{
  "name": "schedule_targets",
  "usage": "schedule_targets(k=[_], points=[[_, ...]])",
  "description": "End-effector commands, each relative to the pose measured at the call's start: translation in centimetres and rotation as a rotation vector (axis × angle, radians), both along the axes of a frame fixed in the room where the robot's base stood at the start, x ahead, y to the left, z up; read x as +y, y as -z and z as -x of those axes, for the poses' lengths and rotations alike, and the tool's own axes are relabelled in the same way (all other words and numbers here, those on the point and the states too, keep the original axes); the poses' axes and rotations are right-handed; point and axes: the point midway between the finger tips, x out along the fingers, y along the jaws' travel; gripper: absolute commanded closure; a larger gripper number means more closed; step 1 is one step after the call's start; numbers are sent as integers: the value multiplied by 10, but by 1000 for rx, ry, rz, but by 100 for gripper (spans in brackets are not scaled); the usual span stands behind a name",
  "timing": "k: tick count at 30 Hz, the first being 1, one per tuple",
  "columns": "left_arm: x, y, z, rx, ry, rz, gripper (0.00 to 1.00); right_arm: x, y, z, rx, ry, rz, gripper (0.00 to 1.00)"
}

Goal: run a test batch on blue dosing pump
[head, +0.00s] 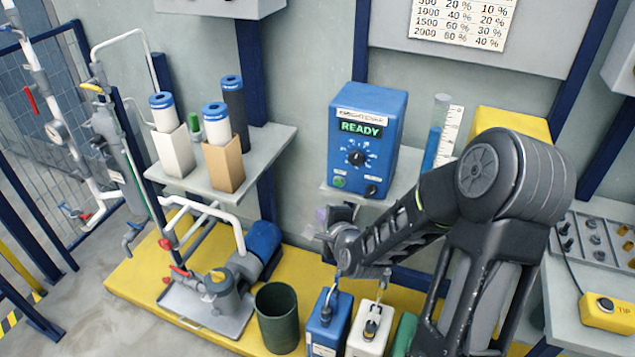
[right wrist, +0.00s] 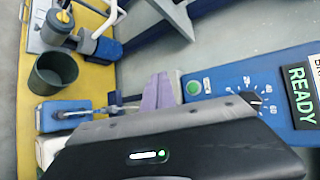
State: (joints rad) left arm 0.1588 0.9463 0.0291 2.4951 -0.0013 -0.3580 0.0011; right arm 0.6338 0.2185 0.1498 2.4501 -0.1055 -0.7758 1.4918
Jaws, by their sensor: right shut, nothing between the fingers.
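The blue dosing pump (head: 367,130) stands on a shelf on the wall. Its display (head: 361,127) reads READY. A black dial knob (head: 356,158) sits below the display, with a green button (head: 340,182) at the lower left and a small black knob (head: 371,190) at the lower right. In the right wrist view the display (right wrist: 301,92) and green button (right wrist: 194,87) show. My right gripper (head: 330,217) is shut and empty, below and left of the pump's front. Its purple-grey fingertips (right wrist: 160,90) are apart from the green button. My left gripper is not in view.
A measuring cylinder (head: 437,132) with blue liquid stands right of the pump, partly behind my arm. Below are a blue jug (head: 327,325), a white jug (head: 368,338) and a dark green bin (head: 278,318). A percentage chart (head: 460,22) hangs above. Filter cartridges (head: 219,125) stand left.

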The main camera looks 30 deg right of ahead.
Motion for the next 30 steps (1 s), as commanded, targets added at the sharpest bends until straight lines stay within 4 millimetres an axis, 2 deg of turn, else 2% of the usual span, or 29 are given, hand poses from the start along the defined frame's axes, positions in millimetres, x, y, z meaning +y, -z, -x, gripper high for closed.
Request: schedule_targets(k=[4,18,23,30], points=[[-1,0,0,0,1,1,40,0,-1,0,-19,26,-51,100],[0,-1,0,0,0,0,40,-3,0,-2,-18,27,-54,100],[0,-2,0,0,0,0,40,-13,-1,-9,-20,28,-53,100],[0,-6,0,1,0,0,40,-37,-1,-26,-17,28,-54,100]])
